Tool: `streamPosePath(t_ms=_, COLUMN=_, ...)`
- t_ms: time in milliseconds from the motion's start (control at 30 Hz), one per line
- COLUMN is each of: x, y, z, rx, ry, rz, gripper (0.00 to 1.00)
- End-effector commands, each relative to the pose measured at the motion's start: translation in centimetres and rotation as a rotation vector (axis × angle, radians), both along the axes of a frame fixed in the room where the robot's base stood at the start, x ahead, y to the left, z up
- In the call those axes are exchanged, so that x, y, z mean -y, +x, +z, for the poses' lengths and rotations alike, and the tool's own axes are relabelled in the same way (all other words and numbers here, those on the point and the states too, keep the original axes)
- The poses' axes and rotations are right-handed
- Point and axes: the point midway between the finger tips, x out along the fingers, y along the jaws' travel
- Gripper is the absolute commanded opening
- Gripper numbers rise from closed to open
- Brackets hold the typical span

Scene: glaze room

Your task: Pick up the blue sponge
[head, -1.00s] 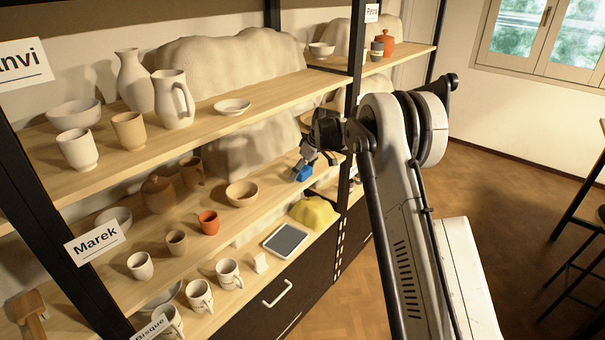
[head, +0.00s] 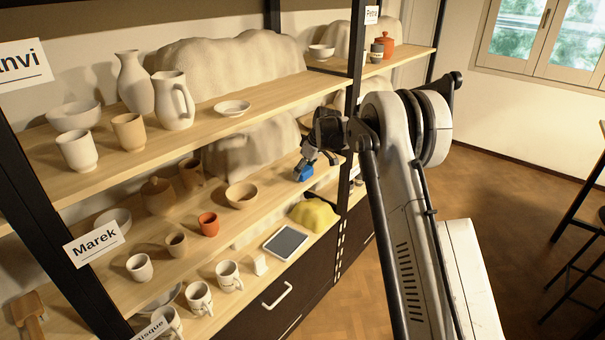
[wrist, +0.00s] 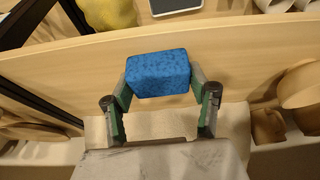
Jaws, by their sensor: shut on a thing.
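The blue sponge (head: 304,174) is at the right end of the middle shelf (head: 215,222) in the head view, just under my gripper (head: 309,164). In the wrist view the sponge (wrist: 158,73) is a blue speckled block between the two fingertips of my gripper (wrist: 160,82). A finger touches each of its short ends, and the gripper is shut on it. Whether its underside touches the shelf, I cannot tell.
A black post (head: 350,150) stands close to the right of my gripper. The upper shelf is above. A yellow lump (head: 313,213) and a grey tablet (head: 285,243) lie below. Bowls and cups stand left.

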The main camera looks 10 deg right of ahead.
Motion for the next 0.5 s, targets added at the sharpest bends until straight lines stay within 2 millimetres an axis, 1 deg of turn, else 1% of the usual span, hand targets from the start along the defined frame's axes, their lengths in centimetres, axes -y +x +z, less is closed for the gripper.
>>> streamPosePath(t_ms=367, x=0.0, y=0.0, z=6.1, rx=0.0, ry=0.0, rz=0.0, gripper=0.36)
streamPosePath(t_ms=500, x=1.5, y=-1.8, z=6.1, rx=0.0, ry=0.0, rz=-0.001, gripper=0.36)
